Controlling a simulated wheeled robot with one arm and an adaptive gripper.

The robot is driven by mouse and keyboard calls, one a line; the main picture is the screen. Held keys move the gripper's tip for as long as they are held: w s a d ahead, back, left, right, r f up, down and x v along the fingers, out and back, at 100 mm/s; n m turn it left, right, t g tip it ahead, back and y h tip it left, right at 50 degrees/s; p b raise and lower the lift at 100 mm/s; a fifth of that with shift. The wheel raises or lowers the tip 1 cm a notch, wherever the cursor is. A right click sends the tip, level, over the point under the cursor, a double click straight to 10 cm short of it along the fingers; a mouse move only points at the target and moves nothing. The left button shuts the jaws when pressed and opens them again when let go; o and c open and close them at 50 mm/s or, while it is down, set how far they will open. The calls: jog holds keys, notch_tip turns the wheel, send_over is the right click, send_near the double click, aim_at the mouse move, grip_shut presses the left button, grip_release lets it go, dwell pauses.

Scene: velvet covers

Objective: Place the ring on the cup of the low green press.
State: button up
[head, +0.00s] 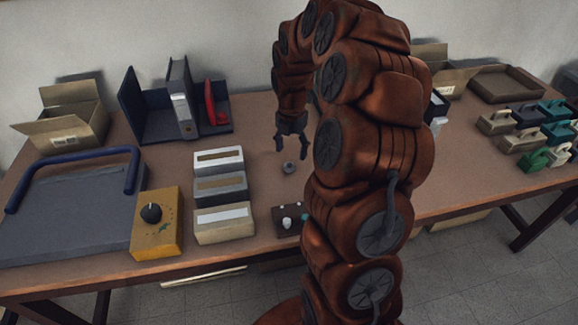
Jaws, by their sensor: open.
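My gripper (306,156) hangs over the middle of the table with its fingers spread and nothing seen between them. A small round grey piece (289,167) lies on the table just below it; it may be the ring, but its hole is too small to make out. At the right stand several small handled blocks in cream, dark, teal and green, which may be the presses. I cannot tell which is the low green press, and no cup is clear.
A dark block with small knobs (289,222) is near the front edge, partly behind my arm. Left of it are three stacked-looking boxes (222,212), a yellow dial box (157,240) and a grey tray with a blue handle (75,215). Open cartons (70,125) stand behind.

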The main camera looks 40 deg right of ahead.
aim_at(289, 165)
jog(key=shift+w+a+f+p, duration=0.1)
jog(key=shift+f+p, duration=0.2)
jog(key=shift+f, duration=0.7)
jog(key=shift+w+d+f+p, duration=0.15)
jog(key=shift+f+p, duration=0.15)
jog(key=shift+f, duration=0.75)
jog(key=shift+w+a+f+p, duration=0.15)
jog(key=shift+f+p, duration=0.15)
jog(key=shift+f, duration=0.7)
jog(key=c, duration=1)
notch_tip(289, 165, up, 10)
jog(key=shift+f+b, duration=0.2)
jog(key=shift+b, duration=0.9)
jog(key=shift+s+a+r, duration=0.1)
jog(key=shift+r, duration=0.1)
